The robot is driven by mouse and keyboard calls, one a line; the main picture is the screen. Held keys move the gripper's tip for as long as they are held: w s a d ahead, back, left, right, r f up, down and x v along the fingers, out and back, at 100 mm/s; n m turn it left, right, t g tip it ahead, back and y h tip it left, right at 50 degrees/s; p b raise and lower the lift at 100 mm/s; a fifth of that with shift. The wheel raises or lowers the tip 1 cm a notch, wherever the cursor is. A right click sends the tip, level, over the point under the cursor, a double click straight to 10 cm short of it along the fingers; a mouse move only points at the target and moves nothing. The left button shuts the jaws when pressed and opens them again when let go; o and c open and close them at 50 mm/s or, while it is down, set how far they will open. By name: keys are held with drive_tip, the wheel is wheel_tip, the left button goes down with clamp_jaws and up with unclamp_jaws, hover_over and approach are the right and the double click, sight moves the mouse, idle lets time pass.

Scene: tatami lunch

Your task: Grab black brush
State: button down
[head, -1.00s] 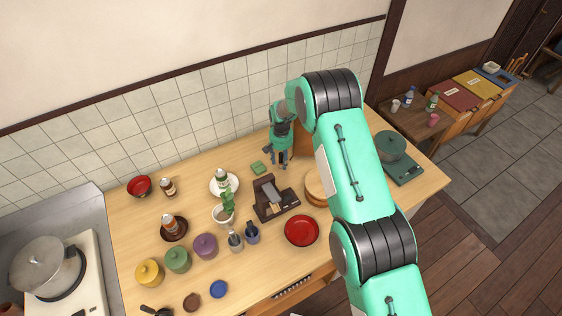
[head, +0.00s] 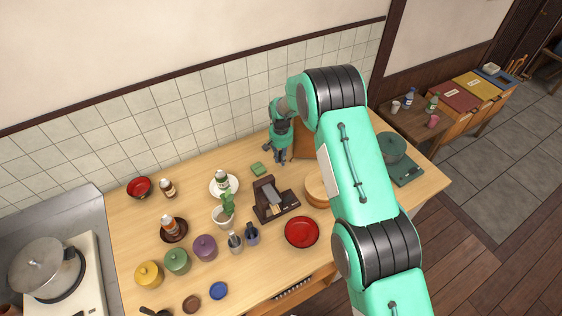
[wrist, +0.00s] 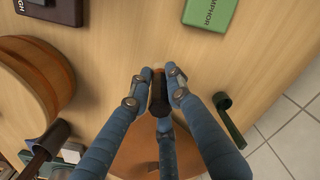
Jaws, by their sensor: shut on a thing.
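My gripper (wrist: 158,78) is at the far side of the counter, near the tiled wall; it also shows in the head view (head: 281,158). In the wrist view its blue-grey fingers are shut on a dark, narrow object that I take to be the black brush (wrist: 158,98). Only a short dark length shows between the fingertips; the fingers hide the rest. I cannot tell whether it touches the counter. In the head view the brush cannot be made out.
A round wooden tub (wrist: 40,75) and a dark green piece (wrist: 228,118) are nearby. A brown board (head: 303,143) stands just right. A dark stand (head: 275,205) is in front.

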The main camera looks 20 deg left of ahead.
sight(281, 152)
drive_tip(key=shift+r+b, duration=0.35)
drive_tip(key=shift+r, duration=3.6)
